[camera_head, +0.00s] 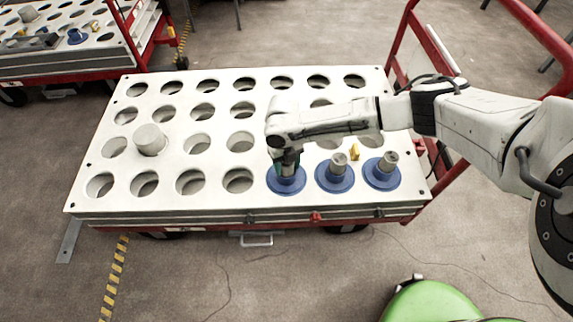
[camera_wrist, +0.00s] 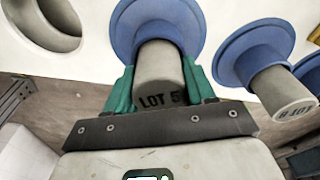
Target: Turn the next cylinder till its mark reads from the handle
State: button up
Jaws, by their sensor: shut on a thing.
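My gripper (camera_head: 286,160) is at the front row of holes in the white cart top (camera_head: 215,205). Its green fingers (camera_wrist: 158,82) are shut on both sides of a grey cylinder (camera_wrist: 158,66) with a blue flange (camera_head: 286,187). The dark mark on this cylinder reads "LOT" and a digit that looks like 5, partly at the gripper's edge. To its right stand a second blue-flanged cylinder (camera_head: 335,180) and a third (camera_head: 381,177). In the wrist view, a neighbouring cylinder (camera_wrist: 280,92) shows a "LOT" mark on its end face. The cart's red handle (camera_head: 452,172) is at the right.
A plain grey cylinder (camera_head: 150,139) stands in a hole at the left. A small yellow piece (camera_head: 355,152) sits near the two right cylinders. Most other holes are empty. Another cart (camera_head: 70,60) stands at the upper left, and a green rounded object (camera_head: 440,302) is at the bottom.

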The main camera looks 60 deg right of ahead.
jog(key=shift+n, duration=0.4)
jog(key=shift+n, duration=1.5)
jog(key=shift+n+h+b, duration=0.3)
jog(key=shift+n+b, duration=0.05)
jog(key=shift+n, duration=1.15)
jog(key=n, duration=0.3)
jog(key=shift+d, duration=0.1)
